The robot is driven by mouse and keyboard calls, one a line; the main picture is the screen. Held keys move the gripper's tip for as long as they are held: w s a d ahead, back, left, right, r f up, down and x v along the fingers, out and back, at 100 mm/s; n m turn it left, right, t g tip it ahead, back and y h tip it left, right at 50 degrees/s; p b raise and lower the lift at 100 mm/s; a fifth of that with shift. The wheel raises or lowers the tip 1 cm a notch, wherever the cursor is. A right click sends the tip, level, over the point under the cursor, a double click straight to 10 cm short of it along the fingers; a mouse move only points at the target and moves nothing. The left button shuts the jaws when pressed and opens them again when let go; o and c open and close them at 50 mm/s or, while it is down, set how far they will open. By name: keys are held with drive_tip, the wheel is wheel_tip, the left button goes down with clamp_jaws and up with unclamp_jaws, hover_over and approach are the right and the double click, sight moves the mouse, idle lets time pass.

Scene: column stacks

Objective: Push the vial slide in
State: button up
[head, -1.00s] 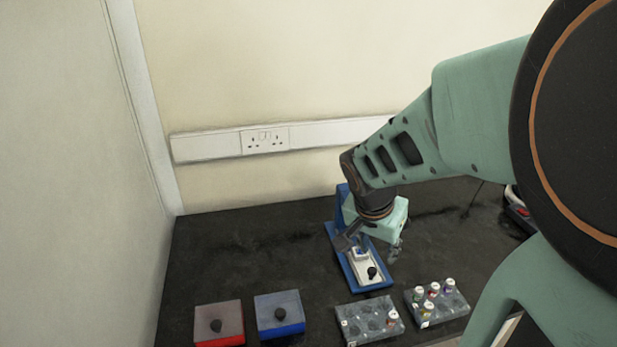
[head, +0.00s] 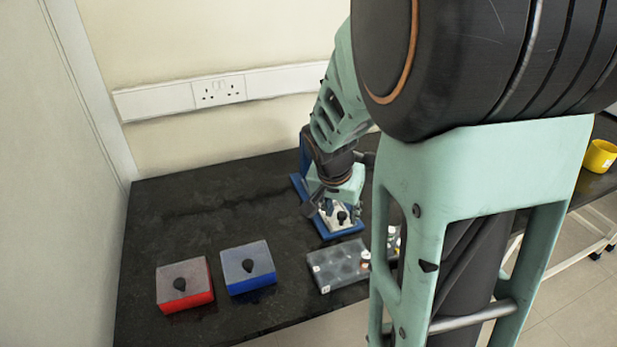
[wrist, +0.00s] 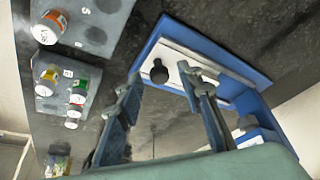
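The vial slide (head: 343,225) is a white plate with a black knob (head: 342,215), set in a blue stand (head: 343,236) on the dark bench. In the wrist view the slide (wrist: 196,64) and its round black knob (wrist: 158,72) show beyond the fingers. My gripper (head: 327,208) is over the slide, just behind the knob in the head view. In the wrist view my gripper (wrist: 163,92) has its two fingers apart, with no held object visible between them. I cannot tell whether a finger touches the slide. My gripper hides the slide's inner part.
A red box (head: 185,288) and a blue box (head: 248,268), each with a black knob, stand to the left. A grey rack (head: 335,268) is in front. Capped vials (wrist: 49,27) sit in racks at the wrist view's left. A yellow cup (head: 600,156) is far right.

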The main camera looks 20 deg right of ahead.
clamp_jaws()
idle(0.3)
drive_tip(key=w, duration=0.8)
drive_tip(key=shift+w+a, duration=0.1)
drive_tip(key=shift+w, duration=0.3)
drive_tip(key=shift+r, duration=0.1)
drive_tip(key=shift+w, duration=0.1)
unclamp_jaws()
drive_tip(key=shift+w, duration=0.1)
